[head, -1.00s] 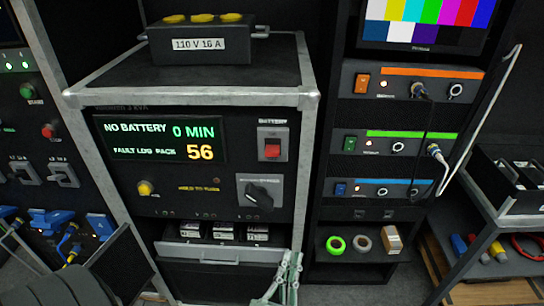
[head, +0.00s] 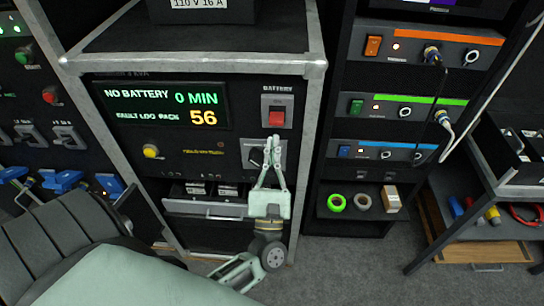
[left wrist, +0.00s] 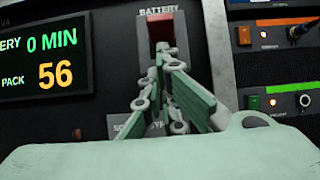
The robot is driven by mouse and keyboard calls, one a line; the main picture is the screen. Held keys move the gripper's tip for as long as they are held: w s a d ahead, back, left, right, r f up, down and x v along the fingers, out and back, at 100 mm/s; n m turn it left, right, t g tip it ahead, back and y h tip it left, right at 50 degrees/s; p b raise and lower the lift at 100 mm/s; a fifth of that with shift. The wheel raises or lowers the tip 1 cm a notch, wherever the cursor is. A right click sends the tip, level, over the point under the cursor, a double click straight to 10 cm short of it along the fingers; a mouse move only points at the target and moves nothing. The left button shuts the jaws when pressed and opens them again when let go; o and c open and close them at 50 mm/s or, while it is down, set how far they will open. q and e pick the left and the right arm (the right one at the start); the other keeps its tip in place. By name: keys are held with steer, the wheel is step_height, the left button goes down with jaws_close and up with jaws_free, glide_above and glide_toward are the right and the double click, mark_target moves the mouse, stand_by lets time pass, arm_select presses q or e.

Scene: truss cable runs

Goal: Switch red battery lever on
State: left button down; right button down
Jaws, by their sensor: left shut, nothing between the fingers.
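The red battery lever (head: 277,118) sits in a grey plate marked BATTERY on the front of the black cabinet. Its red part is at the lower end of the slot in the head view. In the left wrist view the red lever (left wrist: 160,30) shows just beyond my fingertips. My left gripper (head: 272,141) is shut and empty, its tips just below the lever plate and in front of the black rotary switch (head: 257,154). Whether the tips touch the panel cannot be told. The display (head: 160,107) reads NO BATTERY, 0 MIN. My right gripper is not in view.
An open drawer (head: 205,209) with several packs juts out below the panel. A yellow knob (head: 151,151) is at the panel's left. A rack unit with an orange switch (head: 373,46) stands to the right. Grey floor (head: 340,265) is clear in front.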

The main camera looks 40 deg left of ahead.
mark_target(277, 119)
arm_select(q)
steer(key=shift+w+a+r+p, duration=0.15)
steer(key=shift+r+p, duration=0.2)
steer(key=shift+r, duration=0.6)
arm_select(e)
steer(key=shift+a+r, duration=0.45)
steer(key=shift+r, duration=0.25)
